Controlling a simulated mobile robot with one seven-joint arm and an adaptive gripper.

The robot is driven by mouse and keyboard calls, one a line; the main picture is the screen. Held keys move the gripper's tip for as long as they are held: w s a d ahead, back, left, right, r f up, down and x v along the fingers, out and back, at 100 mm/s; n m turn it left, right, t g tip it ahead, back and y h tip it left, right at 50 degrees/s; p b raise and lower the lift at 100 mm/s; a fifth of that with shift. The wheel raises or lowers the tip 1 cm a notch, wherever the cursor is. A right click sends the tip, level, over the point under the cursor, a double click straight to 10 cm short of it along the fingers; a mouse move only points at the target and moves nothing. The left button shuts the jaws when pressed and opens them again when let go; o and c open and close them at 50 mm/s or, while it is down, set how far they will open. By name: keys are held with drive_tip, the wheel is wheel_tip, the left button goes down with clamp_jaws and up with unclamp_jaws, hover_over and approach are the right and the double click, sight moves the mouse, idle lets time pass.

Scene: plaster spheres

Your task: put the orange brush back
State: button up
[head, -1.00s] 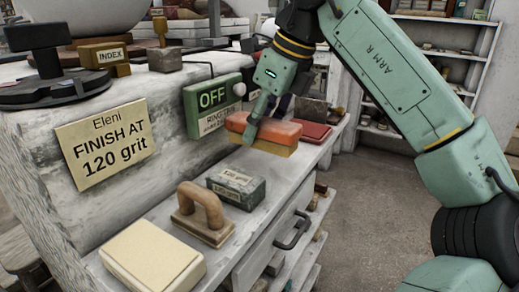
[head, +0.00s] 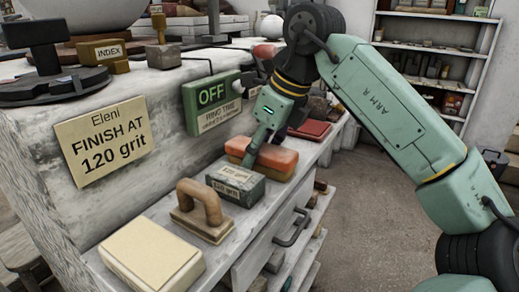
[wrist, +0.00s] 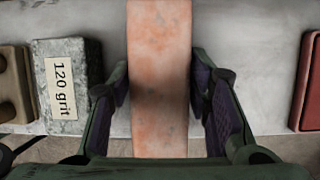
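The orange brush (head: 276,160) is a long block with an orange top and a paler tan underside. It lies level at the shelf, behind the grey grit block; whether its underside touches the shelf I cannot tell. My gripper (head: 252,157) reaches down over it from above. The lower parts of the fingertips are hidden beside the brush.
A grey block marked 120 grit (head: 235,184) stands close in front of the brush. A red block (head: 310,131) lies behind. A green OFF sign (head: 211,101) stands against the plaster step.

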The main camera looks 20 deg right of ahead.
drive_tip(key=o, duration=0.3)
drive_tip(key=shift+r, duration=0.1)
drive_tip(key=v, duration=1.2)
drive_tip(key=shift+p, duration=0.45)
